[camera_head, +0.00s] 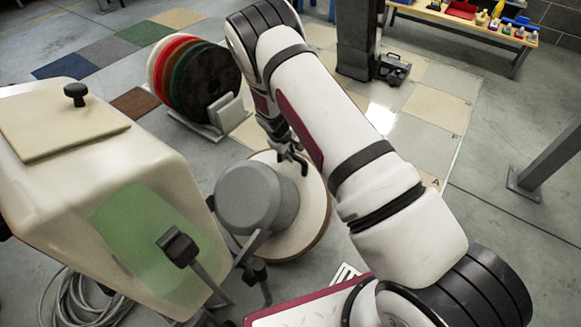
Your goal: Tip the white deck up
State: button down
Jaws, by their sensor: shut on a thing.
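The white deck (314,212) is a round disc with a thin brown rim, at the middle of the head view. A grey motor housing (255,197) sits on top of it. My gripper (291,162) is at the far side of the deck, beyond the motor housing, pointing down. It is shut on the deck's far part; the exact contact is small and partly hidden by my wrist. I cannot tell whether the deck lies flat or is slightly tilted.
A cream tank (165,170) with a lid and black knob fills the left. Coloured round pads (190,75) stand in a rack behind. A coiled hose (85,300) lies at lower left. A post (357,40), black case (393,69) and bench (460,22) stand farther back.

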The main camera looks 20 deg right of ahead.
jog(key=s+a+r+p, duration=0.3)
jog(key=a+r+p, duration=0.2)
jog(key=r, duration=0.5)
jog(key=s+a+r+p, duration=0.4)
jog(key=a+r+p, duration=0.1)
jog(key=r, duration=0.5)
jog(key=s+a+r+h+p, duration=0.1)
jog(key=s+a+r+p, duration=0.3)
jog(key=r, duration=0.6)
jog(key=shift+a+t+p, duration=0.4)
jog(key=shift+p, duration=0.6)
jog(key=shift+w, duration=0.1)
jog(key=c, duration=1.4)
grip_release()
jog(key=shift+c, duration=0.2)
